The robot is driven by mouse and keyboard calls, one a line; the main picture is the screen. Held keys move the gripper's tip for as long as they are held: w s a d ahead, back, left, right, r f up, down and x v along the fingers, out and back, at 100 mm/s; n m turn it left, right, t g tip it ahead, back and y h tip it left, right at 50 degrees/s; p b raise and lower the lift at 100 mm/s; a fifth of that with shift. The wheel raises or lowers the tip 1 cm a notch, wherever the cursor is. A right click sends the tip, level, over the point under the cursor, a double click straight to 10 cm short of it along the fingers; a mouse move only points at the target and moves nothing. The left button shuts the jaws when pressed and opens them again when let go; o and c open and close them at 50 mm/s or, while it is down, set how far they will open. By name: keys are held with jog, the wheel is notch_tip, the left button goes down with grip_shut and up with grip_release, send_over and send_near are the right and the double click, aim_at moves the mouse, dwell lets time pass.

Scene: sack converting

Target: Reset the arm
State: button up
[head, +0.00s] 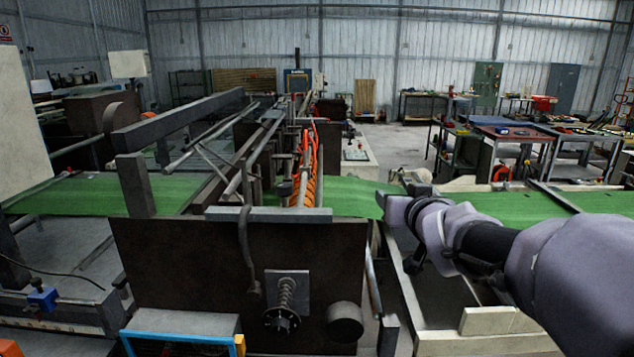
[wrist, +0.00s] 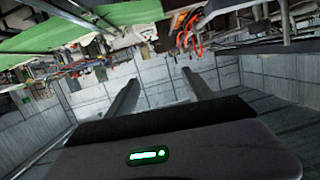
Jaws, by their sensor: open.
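My arm reaches in from the right edge of the head view, with my gripper (head: 396,208) at its far end, in front of the green sheet (head: 510,205). In the wrist view my gripper (wrist: 162,88) shows two dark fingers set well apart, with nothing between them. The wrist view is tilted so that the machine and green sheet (wrist: 110,20) appear along the top. Whether the gripper touches the green sheet cannot be told.
A dark machine frame (head: 240,265) with rollers and orange coiled hoses (head: 306,180) stands just left of my gripper. Pale rails (head: 500,320) lie below the arm. Workbenches (head: 510,135) stand at the back right. Open floor (head: 400,140) shows behind the machine.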

jog(key=s+a+f+m+g+b, duration=0.1)
jog(key=s+a+f+g+b, duration=0.1)
jog(key=s+f, duration=0.7)
jog(key=s+a+f+m+g+y+b, duration=0.1)
jog(key=s+a+f+g+b, duration=0.2)
jog(key=s+f, duration=0.5)
jog(key=s+a+f+m+g+b, duration=0.2)
jog(key=s+f, duration=0.7)
jog(key=s, duration=0.9)
jog(key=shift+s+a+f+g+y+b, duration=0.15)
jog(key=shift+s+f+g+y+b, duration=0.25)
jog(key=shift+g+b, duration=0.75)
